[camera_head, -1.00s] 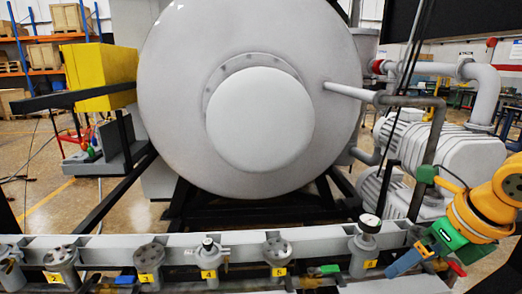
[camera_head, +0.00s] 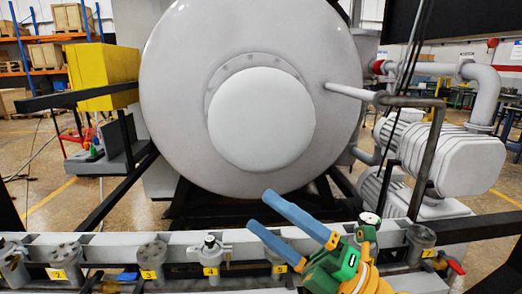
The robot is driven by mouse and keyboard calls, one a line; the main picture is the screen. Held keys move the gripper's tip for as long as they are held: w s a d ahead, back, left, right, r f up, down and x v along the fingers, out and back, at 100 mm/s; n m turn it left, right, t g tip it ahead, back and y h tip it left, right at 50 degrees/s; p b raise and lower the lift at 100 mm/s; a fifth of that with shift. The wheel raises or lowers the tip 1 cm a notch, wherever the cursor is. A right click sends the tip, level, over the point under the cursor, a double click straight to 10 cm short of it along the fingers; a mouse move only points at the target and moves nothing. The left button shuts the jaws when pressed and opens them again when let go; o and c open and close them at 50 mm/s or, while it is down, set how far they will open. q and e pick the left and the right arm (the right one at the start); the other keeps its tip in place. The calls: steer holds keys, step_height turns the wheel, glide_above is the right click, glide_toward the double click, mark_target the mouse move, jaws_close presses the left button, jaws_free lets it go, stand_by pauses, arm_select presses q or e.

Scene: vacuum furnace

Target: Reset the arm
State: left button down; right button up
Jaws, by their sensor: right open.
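My right gripper (camera_head: 260,211) is in the lower middle of the head view. Its two blue fingers point up and to the left and stand apart, with nothing between them. Its green body and my orange wrist come in from the bottom edge, right of centre. The gripper appears in front of the manifold rail (camera_head: 130,240) and partly covers the valve tagged 5 (camera_head: 280,269). Whether it touches the rail or valve I cannot tell. My left gripper is not in view.
The large grey furnace door (camera_head: 262,119) fills the centre behind the rail. Several numbered valves, such as valve 4 (camera_head: 210,255), line the rail. A pressure gauge (camera_head: 369,219) stands just right of my gripper. Grey pipes and pumps (camera_head: 455,160) are at the right.

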steer(key=w+d+f+m+t+h, duration=0.3)
steer(key=d+f+m+t+h, duration=0.25)
steer(key=m+h, duration=0.5)
steer(key=w+d+f+m+t+h, duration=0.3)
steer(key=d+f+m+t+h, duration=0.25)
steer(key=m, duration=0.75)
steer(key=s+d+f+m+g+h, duration=0.3)
steer(key=f+g, duration=0.1)
steer(key=f, duration=0.3)
steer(key=s+d+f+m+g+h, duration=0.2)
steer(key=f+g, duration=0.2)
steer(key=f, duration=0.3)
steer(key=s+f+m+g, duration=0.2)
steer(key=s+f+g, duration=0.3)
steer(key=s+f, duration=0.3)
steer(key=s+f+m+g, duration=0.1)
steer(key=s+f+g, duration=0.45)
steer(key=s, duration=0.55)
step_height(320, 180, down, 16)
steer(key=s+f, duration=0.1)
steer(key=s, duration=0.1)
steer(key=s+d+f+g, duration=0.1)
steer(key=s+f+g, duration=0.1)
steer(key=s+f, duration=0.8)
steer(key=shift+s+d+f, duration=0.25)
steer(key=shift+s+f, duration=0.15)
steer(key=shift+s, duration=0.8)
